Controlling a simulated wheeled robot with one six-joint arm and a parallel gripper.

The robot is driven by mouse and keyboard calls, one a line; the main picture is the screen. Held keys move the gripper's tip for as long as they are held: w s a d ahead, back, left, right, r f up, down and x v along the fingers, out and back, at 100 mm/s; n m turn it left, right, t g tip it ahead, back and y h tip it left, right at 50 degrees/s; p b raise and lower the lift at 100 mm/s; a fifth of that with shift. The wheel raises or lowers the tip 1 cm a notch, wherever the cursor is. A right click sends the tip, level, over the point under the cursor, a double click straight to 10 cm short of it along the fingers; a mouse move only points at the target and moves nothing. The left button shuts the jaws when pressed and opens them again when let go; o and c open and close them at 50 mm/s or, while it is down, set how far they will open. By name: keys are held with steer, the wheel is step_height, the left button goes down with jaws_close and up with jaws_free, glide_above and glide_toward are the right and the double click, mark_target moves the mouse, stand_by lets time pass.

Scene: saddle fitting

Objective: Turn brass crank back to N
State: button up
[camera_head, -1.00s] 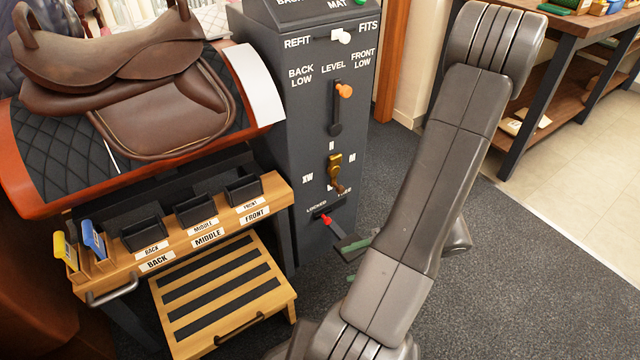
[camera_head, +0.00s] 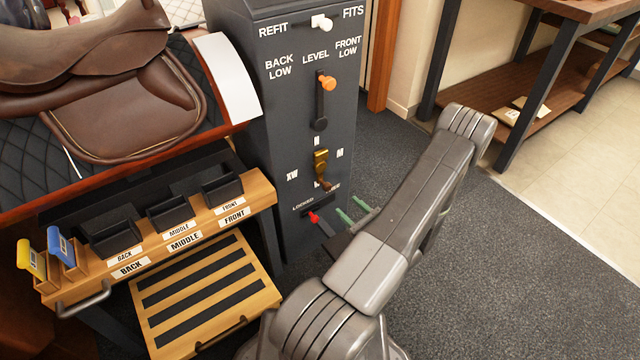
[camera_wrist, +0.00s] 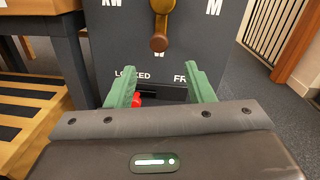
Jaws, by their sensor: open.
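The brass crank (camera_head: 321,161) is on the front of the dark grey cabinet. Its arm hangs downward and its brown knob (camera_head: 326,185) is at the lower end. In the wrist view the knob (camera_wrist: 159,42) sits just above the letter W. A small mark stands above the crank, M (camera_head: 340,153) is to its right and XW (camera_head: 292,175) to its left. My gripper (camera_head: 353,209) has green fingers and is open and empty, right of and below the crank. In the wrist view its fingers (camera_wrist: 163,88) frame the slot under the knob, apart from the crank.
A red lever (camera_head: 314,217) sits at the LOCKED end of a slot just below the crank. An orange-knobbed lever (camera_head: 327,83) is above. A wooden step (camera_head: 208,295) and a tray bench (camera_head: 262,190) stand left. Carpet (camera_head: 480,260) is clear at right.

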mark_target(329, 189)
steer(key=b+x, duration=0.2)
steer(key=x, duration=1.1)
steer(key=shift+f, duration=0.1)
jaws_close()
